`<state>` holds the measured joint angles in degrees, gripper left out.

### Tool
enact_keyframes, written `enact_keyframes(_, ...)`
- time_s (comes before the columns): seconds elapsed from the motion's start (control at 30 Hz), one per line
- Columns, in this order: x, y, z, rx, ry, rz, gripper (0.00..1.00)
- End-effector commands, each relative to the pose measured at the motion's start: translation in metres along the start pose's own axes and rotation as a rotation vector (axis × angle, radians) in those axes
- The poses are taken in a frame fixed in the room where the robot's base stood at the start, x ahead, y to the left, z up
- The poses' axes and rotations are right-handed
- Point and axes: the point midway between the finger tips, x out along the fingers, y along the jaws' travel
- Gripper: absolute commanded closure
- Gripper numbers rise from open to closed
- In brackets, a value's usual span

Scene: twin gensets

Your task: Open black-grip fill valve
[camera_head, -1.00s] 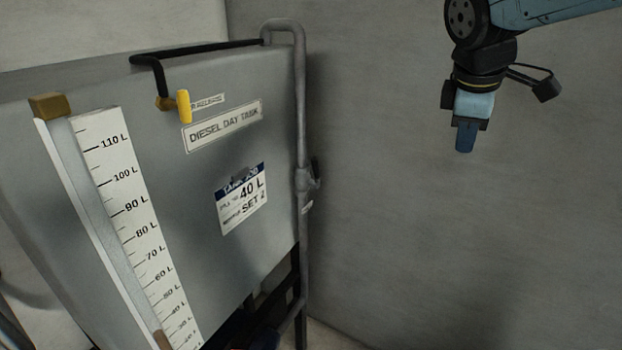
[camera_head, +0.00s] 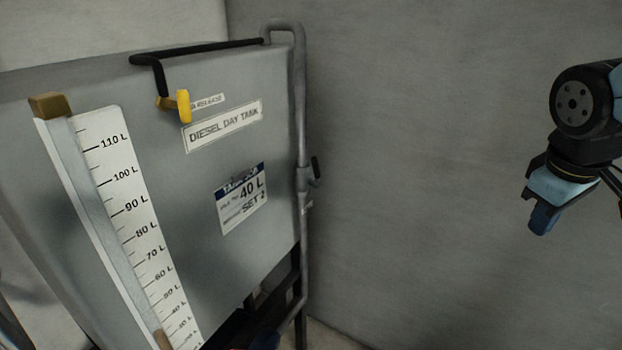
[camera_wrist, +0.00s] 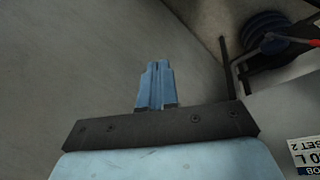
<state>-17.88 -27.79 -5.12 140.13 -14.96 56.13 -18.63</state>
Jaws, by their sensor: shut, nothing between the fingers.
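The fill valve (camera_head: 303,179) sits on the grey vertical pipe at the right edge of the diesel day tank (camera_head: 200,240). Its small black grip (camera_head: 316,167) sticks up on the right side of the pipe. My gripper (camera_head: 541,220) is far to the right of the valve, in front of the bare wall, pointing down and apart from everything. In the wrist view its blue fingers (camera_wrist: 156,68) are together with nothing between them. I cannot make out the valve in the wrist view.
A yellow-handled lever (camera_head: 183,106) is at the tank's upper front, near the black hose (camera_head: 205,50). A level scale (camera_head: 125,190) and a 40 L placard (camera_head: 242,198) are on the tank. Dark blue round machinery (camera_wrist: 265,30) shows in the wrist view. Free room lies between gripper and pipe.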

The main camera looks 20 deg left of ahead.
Motion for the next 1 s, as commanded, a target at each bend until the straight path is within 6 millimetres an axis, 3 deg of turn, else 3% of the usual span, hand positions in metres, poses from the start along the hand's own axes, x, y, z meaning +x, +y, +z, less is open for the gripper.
enact_keyframes(0.17,0.021,-0.003,-0.004,-0.154,-0.079,-0.001,1.0)
enact_keyframes(0.47,0.06,-0.011,-0.029,-0.622,-0.28,0.038,1.0)
enact_keyframes(1.0,0.105,-0.048,-0.104,-1.528,-0.708,0.203,1.0)
